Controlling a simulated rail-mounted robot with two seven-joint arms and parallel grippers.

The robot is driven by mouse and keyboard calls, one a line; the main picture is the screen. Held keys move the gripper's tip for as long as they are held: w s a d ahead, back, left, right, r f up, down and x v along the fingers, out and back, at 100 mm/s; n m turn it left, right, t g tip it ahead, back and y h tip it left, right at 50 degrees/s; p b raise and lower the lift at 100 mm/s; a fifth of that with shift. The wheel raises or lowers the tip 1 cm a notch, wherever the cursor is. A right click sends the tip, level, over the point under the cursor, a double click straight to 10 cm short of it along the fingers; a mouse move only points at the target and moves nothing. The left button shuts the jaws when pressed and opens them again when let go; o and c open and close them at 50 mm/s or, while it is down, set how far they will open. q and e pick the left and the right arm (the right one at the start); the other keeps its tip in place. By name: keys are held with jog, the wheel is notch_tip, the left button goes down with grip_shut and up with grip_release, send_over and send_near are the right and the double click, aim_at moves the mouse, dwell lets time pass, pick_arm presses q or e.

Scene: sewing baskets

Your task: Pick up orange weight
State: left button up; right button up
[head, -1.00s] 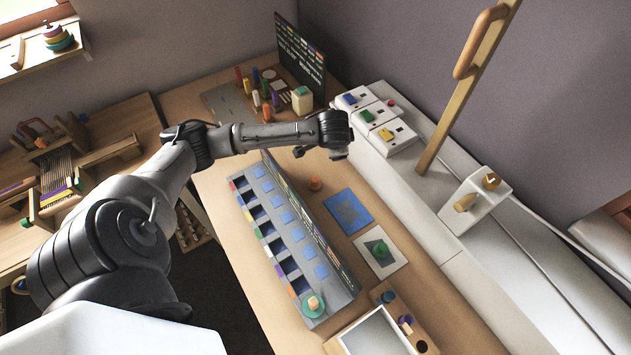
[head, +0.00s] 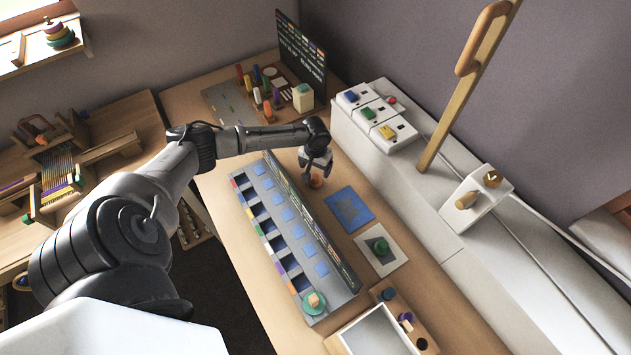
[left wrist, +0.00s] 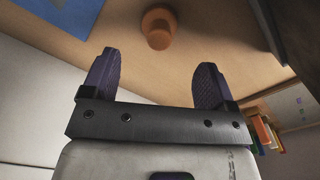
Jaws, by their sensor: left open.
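The orange weight (head: 316,182) is a small round piece standing on the wooden table, between the grey sorting case and the blue mat. In the left wrist view the orange weight (left wrist: 158,26) shows a knob on a wider base, beyond the fingertips. My left gripper (head: 318,168) is open and empty, low above and close to the weight, partly covering it in the head view. In the left wrist view the two dark padded fingers (left wrist: 157,75) stand apart with bare table between them. My right gripper is not in view.
The grey case (head: 290,240) with a raised panel stands just left and in front of the weight. A white ledge (head: 400,180) borders the table.

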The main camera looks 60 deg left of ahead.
aim_at(316, 176)
pick_arm(q)
jog(key=shift+d+f, duration=0.15)
jog(key=shift+f, duration=3.75)
jog(key=shift+c, duration=0.5)
jog(key=c, duration=1)
